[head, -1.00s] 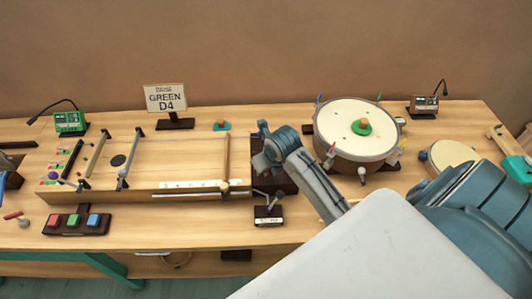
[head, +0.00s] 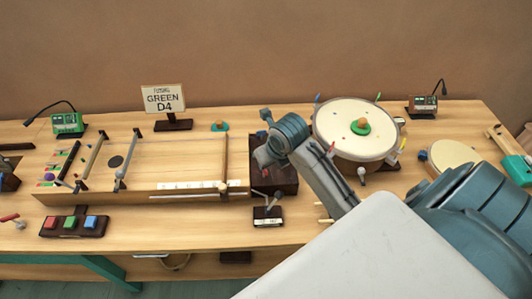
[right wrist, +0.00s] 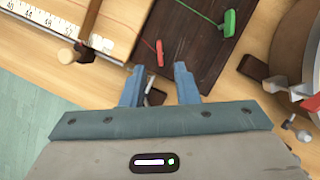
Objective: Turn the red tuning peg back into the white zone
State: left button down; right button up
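A small red peg (head: 332,149) stands at the near left rim of the round drum (head: 345,112) in the head view, close to my right arm. Its white zone is too small to make out. In the right wrist view a red-ended thin piece (right wrist: 159,52) and a green-ended one (right wrist: 228,22) lie over a dark wooden block (right wrist: 185,55). My right gripper (right wrist: 159,86) is open and empty, its fingertips by the near edge of that block, just short of the red end. In the head view the gripper is largely hidden by its wrist. My left gripper is not in view.
A stringed board (head: 180,165) with a white scale lies left of the block (head: 285,178). A small labelled stand (head: 267,214) sits in front of the block. The drum wall (right wrist: 290,45) rises to the right of my gripper in the wrist view.

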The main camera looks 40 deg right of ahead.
jog(key=v, duration=0.5)
dwell(0.5)
